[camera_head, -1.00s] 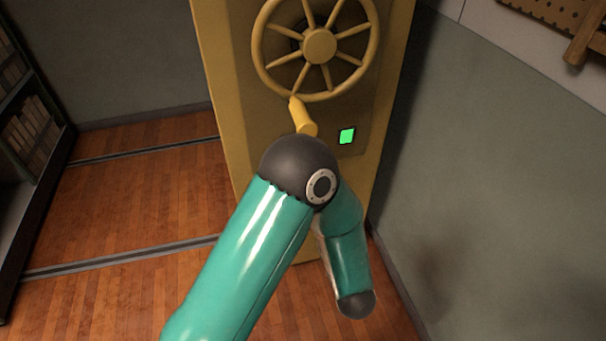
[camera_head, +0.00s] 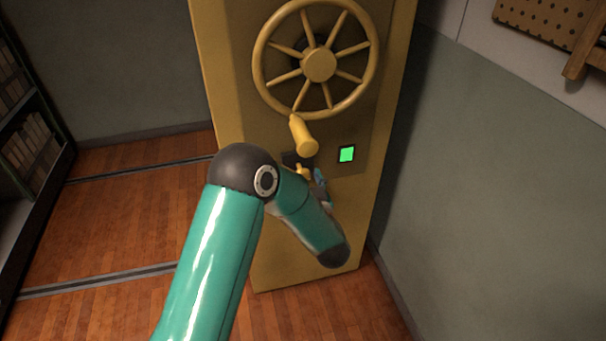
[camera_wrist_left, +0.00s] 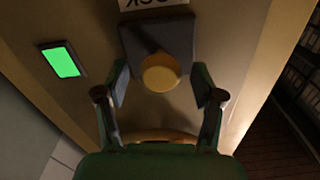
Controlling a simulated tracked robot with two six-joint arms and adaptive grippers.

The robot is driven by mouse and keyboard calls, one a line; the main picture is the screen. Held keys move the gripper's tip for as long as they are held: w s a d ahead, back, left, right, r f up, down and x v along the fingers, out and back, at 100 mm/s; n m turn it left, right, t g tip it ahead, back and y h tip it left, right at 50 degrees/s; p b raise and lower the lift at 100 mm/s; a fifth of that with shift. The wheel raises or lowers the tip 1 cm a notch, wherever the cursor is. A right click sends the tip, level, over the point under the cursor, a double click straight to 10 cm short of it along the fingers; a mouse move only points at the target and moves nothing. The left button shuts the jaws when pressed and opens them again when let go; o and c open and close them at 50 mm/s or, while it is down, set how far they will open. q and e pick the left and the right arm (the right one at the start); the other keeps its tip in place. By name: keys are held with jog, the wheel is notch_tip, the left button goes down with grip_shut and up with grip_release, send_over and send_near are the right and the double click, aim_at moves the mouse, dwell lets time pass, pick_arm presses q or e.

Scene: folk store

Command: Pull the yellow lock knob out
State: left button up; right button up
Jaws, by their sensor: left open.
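The yellow lock knob (camera_wrist_left: 161,73) is round and sits on a dark square plate (camera_wrist_left: 150,38) on the yellow cabinet front. In the head view the knob (camera_head: 303,172) is small and partly hidden behind my left arm. My left gripper (camera_wrist_left: 160,80) is open, with one finger on each side of the knob and gaps visible between fingers and knob. In the head view the left gripper (camera_head: 314,181) is mostly hidden by its own arm. I cannot tell how deep the fingers reach around the knob. My right gripper is not in view.
A large yellow spoked wheel (camera_head: 319,64) with a handle (camera_head: 303,136) is above the knob. A lit green panel (camera_head: 347,154) is to the right. A grey wall (camera_head: 490,170) stands close on the right; a dark shelf (camera_head: 22,140) stands left, with open wooden floor between.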

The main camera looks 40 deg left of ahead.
pick_arm(q)
jog(key=shift+x, duration=0.9)
grip_shut()
